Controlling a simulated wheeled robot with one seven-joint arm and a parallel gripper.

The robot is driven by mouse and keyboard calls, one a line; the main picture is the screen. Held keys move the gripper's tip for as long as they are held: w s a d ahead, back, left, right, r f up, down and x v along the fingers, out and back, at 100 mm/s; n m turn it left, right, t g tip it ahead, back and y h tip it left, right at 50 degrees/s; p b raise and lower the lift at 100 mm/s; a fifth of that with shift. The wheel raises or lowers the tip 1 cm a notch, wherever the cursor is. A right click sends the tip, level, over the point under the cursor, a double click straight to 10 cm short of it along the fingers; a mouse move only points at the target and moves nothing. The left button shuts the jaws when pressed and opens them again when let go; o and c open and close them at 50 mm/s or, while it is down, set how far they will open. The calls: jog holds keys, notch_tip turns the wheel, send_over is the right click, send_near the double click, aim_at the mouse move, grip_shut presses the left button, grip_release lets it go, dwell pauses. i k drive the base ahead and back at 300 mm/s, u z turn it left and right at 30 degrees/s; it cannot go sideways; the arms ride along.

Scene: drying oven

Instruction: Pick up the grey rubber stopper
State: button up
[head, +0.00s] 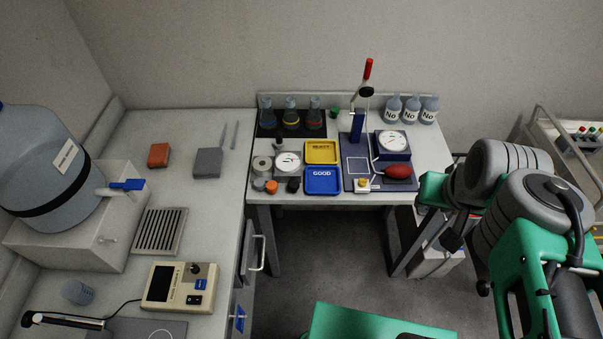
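A small grey round piece (259,184), which looks like the grey rubber stopper, sits near the front left of the far table. It is beside an orange stopper (271,187) and in front of a grey ring-shaped roll (261,164). It is small in the head view, so its exact shape is unclear. My green and grey arm is at the right. The dark end that seems to be my gripper (453,240) is off the table's right side, well apart from the stopper. Its fingers cannot be made out.
A black stopper (293,185), a dial gauge (288,162), a blue GOOD tray (322,181) and a yellow REJECT tray (322,152) are close by. Flasks (291,115) stand behind. A tall blue stand (357,125) rises right of the trays. The left bench (215,225) adjoins the table.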

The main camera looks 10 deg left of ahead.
aim_at(259, 183)
jog(key=z, duration=0.05)
jog(key=i, duration=1.15)
jog(key=u, duration=4.4)
